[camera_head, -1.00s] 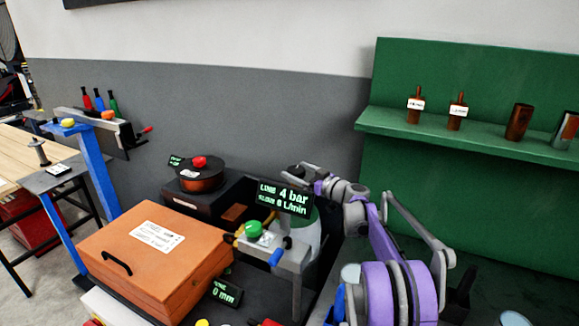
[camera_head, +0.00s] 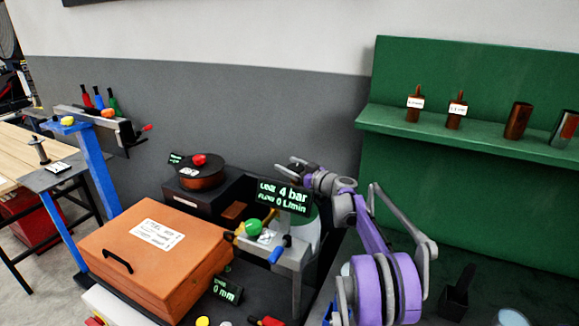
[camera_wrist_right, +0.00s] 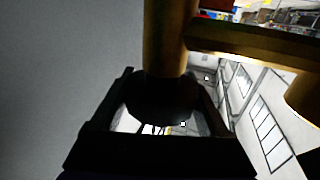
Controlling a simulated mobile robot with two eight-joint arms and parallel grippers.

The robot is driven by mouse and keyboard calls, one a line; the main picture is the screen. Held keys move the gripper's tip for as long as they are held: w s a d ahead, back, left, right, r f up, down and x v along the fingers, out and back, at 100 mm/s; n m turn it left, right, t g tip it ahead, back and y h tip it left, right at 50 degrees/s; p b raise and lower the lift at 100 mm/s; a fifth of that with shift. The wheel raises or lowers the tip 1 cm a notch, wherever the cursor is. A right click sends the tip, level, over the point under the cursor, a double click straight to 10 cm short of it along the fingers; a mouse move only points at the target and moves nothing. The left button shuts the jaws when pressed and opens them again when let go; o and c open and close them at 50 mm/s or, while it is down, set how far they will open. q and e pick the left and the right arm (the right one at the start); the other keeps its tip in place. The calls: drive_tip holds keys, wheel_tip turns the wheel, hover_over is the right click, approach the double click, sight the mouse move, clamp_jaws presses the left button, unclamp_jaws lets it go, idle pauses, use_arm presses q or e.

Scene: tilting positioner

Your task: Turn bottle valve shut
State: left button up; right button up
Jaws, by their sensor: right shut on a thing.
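My right gripper (camera_head: 284,171) is above the back of the dark bench, beside the readout panel (camera_head: 284,197). In the right wrist view, its two dark fingers (camera_wrist_right: 163,112) are shut on a dark round knob (camera_wrist_right: 160,95) at the end of a brass stem (camera_wrist_right: 168,40); I take this knob for the bottle valve. A brass cross piece (camera_wrist_right: 245,40) runs right from the stem. In the head view, the pale bottle (camera_head: 314,236) shows partly behind the panel, and its valve cannot be made out. The panel reads 4 bar on its line row. My left gripper is not in view.
An orange box (camera_head: 150,262) sits on the left of the bench. A bracket with a green knob (camera_head: 252,227) and a blue handle (camera_head: 279,251) stands close in front of the bottle. A red-topped pot (camera_head: 200,174) is behind. A green shelf (camera_head: 480,130) holds bottles at right.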

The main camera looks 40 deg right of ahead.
drive_tip(key=shift+c, duration=0.6)
drive_tip(key=shift+r+m+h+p, duration=0.2)
drive_tip(key=shift+m+h+p, duration=0.2)
drive_tip(key=shift+h, duration=0.2)
drive_tip(key=shift+d+f+m+h, duration=0.15)
drive_tip(key=shift+m+h, duration=0.15)
drive_tip(key=shift+h, duration=0.2)
drive_tip(key=o, duration=1.2)
drive_tip(key=shift+o, duration=0.2)
drive_tip(key=s+b, duration=0.1)
drive_tip(key=s, duration=0.9)
drive_tip(key=shift+s+d, duration=0.2)
drive_tip(key=shift+s, duration=0.2)
drive_tip(key=shift+f, duration=0.15)
